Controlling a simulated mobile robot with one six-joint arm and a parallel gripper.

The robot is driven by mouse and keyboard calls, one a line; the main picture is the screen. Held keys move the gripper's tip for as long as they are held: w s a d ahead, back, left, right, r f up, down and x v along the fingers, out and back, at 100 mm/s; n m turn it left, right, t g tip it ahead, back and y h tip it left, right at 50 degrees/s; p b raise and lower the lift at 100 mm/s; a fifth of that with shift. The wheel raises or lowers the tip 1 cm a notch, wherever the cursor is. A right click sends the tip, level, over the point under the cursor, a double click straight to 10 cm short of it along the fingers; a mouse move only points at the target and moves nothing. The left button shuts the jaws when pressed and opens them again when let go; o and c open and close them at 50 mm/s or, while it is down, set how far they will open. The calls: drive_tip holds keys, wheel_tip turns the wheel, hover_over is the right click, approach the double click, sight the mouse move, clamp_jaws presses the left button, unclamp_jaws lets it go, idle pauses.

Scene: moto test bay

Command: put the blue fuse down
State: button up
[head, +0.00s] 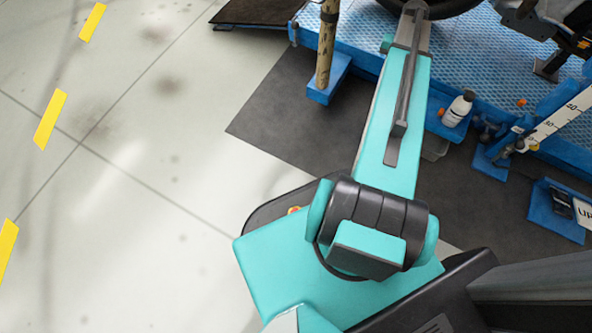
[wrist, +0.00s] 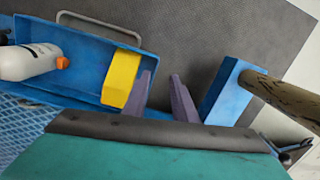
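I cannot make out a blue fuse in either view. In the wrist view my gripper (wrist: 161,76) has its two purple-grey fingers apart, with only the dark mat and a blue edge showing between them. The fingers are open and seem empty. The left finger is close beside a yellow block (wrist: 121,78) at the right end of a blue tray (wrist: 85,55); I cannot tell whether they touch. In the head view my arm reaches away to the top, and the gripper is not visible.
A white bottle (wrist: 30,62) with an orange cap lies across the tray in the wrist view; it also shows in the head view (head: 459,108). A blue block (wrist: 219,92) with a wooden pole (wrist: 285,95) stands to the right. Dark mat (head: 285,115) lies left of the arm.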

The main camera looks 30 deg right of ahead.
drive_tip(key=a+f+n+g, duration=0.1)
drive_tip(key=a+f, duration=0.4)
drive_tip(key=a, duration=0.4)
drive_tip(key=s+a+f+n, duration=0.1)
drive_tip(key=a+f+n, duration=0.1)
drive_tip(key=a+f, duration=0.55)
drive_tip(key=a+f+n+g, duration=0.1)
drive_tip(key=a+f, duration=0.2)
drive_tip(key=a, duration=0.8)
drive_tip(key=s+a+f+n, duration=0.1)
drive_tip(key=s+a+f, duration=0.2)
drive_tip(key=s+a, duration=0.2)
drive_tip(key=s+a+f+n+g, duration=0.1)
drive_tip(key=s+a+f+n, duration=0.1)
drive_tip(key=s+a, duration=0.4)
drive_tip(key=s+a+f+n+g, duration=0.1)
drive_tip(key=s+a+f+n, duration=0.1)
drive_tip(key=s+a+f, duration=0.2)
drive_tip(key=shift+s+a+f+h, duration=0.15)
drive_tip(key=shift+s+a, duration=0.25)
drive_tip(key=shift+a, duration=0.35)
drive_tip(key=shift+s+a+f+h, duration=0.15)
drive_tip(key=shift+s+a, duration=0.25)
drive_tip(key=shift+a, duration=0.35)
drive_tip(key=shift+r, duration=0.1)
